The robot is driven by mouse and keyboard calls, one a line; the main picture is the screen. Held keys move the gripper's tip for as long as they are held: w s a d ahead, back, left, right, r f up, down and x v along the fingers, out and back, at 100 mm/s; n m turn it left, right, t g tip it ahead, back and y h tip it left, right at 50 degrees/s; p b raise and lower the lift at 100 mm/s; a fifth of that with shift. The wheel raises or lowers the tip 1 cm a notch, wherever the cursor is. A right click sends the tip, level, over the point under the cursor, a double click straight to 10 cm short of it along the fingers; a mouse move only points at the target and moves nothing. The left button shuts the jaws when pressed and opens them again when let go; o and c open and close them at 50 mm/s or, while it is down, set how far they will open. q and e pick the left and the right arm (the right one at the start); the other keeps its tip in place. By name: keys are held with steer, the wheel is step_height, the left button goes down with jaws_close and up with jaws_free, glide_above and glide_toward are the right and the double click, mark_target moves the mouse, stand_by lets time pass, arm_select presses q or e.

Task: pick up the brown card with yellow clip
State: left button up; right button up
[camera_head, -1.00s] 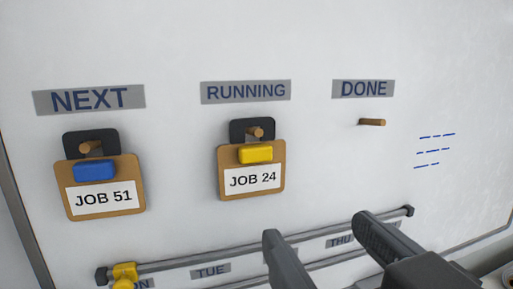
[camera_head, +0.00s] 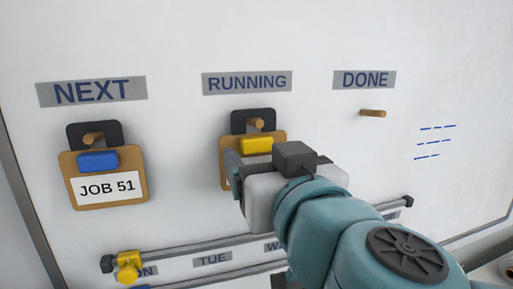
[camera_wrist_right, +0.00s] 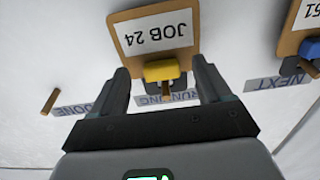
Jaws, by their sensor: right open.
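The brown card (camera_head: 226,148) with the yellow clip (camera_head: 256,145) hangs from the wooden peg under the RUNNING label. My right gripper (camera_head: 244,166) is in front of it and hides most of its lower part. In the right wrist view the card (camera_wrist_right: 156,53) appears upside down, with its JOB 24 label readable. There the open right gripper (camera_wrist_right: 161,75) has one finger on each side of the yellow clip (camera_wrist_right: 163,71), with nothing held between them. My left gripper is not in view.
The DONE peg (camera_head: 373,113) is bare. A grey rail (camera_head: 200,247) with a yellow slider (camera_head: 127,265) runs below the cards.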

steer(key=shift+x, duration=0.95)
steer(key=shift+s, duration=0.25)
steer(key=shift+s+d, duration=0.1)
steer(key=c, duration=0.9)
steer(key=shift+w+f, duration=0.1)
steer(key=shift+w, duration=0.15)
steer(key=shift+c, duration=1.1)
steer(key=shift+s, duration=0.15)
steer(key=shift+r, duration=0.35)
steer(key=v, duration=1.7)
steer(key=shift+s, duration=0.4)
